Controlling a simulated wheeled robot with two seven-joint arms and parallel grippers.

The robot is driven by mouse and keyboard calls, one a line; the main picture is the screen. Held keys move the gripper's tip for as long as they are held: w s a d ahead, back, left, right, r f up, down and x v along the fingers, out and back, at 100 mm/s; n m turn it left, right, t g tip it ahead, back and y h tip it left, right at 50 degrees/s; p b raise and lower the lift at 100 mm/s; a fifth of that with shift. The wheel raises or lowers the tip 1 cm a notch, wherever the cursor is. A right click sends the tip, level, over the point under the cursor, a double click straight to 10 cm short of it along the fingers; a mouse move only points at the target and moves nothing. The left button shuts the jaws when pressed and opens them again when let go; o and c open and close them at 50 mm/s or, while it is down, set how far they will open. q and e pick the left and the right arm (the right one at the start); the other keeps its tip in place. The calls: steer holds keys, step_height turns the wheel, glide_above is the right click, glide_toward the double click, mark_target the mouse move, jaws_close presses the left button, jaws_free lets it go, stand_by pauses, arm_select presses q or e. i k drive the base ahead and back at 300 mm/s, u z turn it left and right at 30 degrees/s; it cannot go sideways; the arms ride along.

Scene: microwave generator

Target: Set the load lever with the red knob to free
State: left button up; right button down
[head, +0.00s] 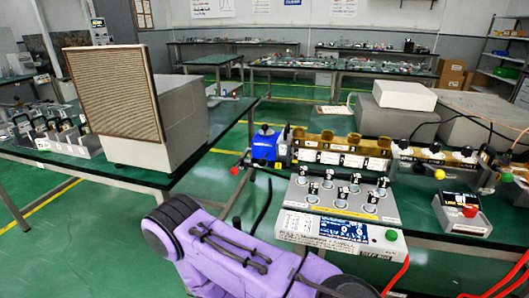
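A small red ball knob (235,171) shows at the left end of the apparatus row, beside a blue box (266,145). A thin dark link seems to join it to the hardware there; its exact lever position is too small to tell. Another red knob (470,211) sits on a small grey box with a display at the right. I cannot read labels that tell which one is the load lever or where free is. Neither of my grippers is in view; a purple arm link of mine fills the bottom centre.
A control unit (338,229) with a display and green knob stands at the front of the green bench. Behind it is a brass-coloured block row (341,143). A yellow knob (440,174) is to the right. A large grille-faced box (113,97) stands on the left bench.

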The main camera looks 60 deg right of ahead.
mark_target(234, 170)
steer(key=z, duration=1.4)
